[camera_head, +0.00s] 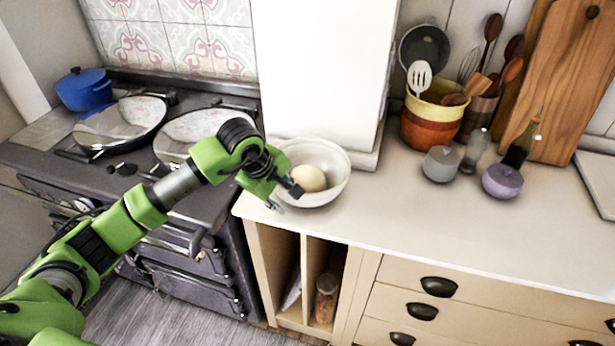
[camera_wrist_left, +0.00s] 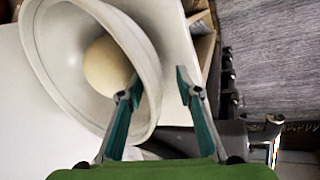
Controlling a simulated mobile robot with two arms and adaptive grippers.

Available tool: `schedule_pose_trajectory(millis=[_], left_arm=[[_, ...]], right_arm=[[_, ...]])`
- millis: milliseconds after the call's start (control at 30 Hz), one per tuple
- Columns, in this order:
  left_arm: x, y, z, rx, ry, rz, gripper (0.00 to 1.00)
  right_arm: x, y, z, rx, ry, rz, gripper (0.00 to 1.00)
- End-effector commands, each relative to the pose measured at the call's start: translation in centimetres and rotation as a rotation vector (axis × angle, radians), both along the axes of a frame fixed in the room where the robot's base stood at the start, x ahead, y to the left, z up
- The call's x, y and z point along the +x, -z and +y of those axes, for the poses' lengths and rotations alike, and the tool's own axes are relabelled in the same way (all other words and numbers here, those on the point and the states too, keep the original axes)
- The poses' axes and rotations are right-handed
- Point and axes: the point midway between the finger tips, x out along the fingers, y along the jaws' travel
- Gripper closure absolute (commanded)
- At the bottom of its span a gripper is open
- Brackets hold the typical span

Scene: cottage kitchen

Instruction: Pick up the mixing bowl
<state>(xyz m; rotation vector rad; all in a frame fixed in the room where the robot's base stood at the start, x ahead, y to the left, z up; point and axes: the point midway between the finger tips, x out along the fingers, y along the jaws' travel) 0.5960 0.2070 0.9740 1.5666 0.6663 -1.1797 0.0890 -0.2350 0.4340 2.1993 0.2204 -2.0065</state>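The white mixing bowl (camera_head: 338,176) stands upright on the counter near its left front corner, with a pale round ball (camera_head: 308,178) inside, perhaps dough or an egg. My left gripper (camera_head: 284,196) is open at the bowl's front-left rim. In the left wrist view the bowl (camera_wrist_left: 58,48) fills the upper left, with the ball (camera_wrist_left: 106,66) in it. There the left gripper (camera_wrist_left: 158,80) has one finger over the bowl's inside and the other outside, with the rim between them. I cannot tell whether either finger touches the bowl. My right gripper is not in view.
A dark stove (camera_head: 130,175) with two lidded hotplates and a blue pot (camera_head: 84,90) is left of the counter (camera_head: 420,215). A white wall block (camera_head: 325,70) rises behind the bowl. Utensil pots (camera_head: 432,125), a grey jar (camera_head: 440,164) and a purple jar (camera_head: 502,181) stand right; counter between is clear.

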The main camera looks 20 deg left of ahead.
Motion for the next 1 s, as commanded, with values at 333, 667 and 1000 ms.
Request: schedule_pose_trajectory(millis=[333, 667, 1000], left_arm=[[0.0, 0.0, 0.0, 0.000, 0.000, 0.000, 1.00], [0.3, -0.6, -0.1, -0.005, 0.000, -0.015, 1.00], [0.4, -2.7, -0.1, -0.005, 0.000, -0.019, 1.00]], right_arm=[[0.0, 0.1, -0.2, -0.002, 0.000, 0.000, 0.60], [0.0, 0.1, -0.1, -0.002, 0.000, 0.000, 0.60], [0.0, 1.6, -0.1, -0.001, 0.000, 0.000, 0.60]])
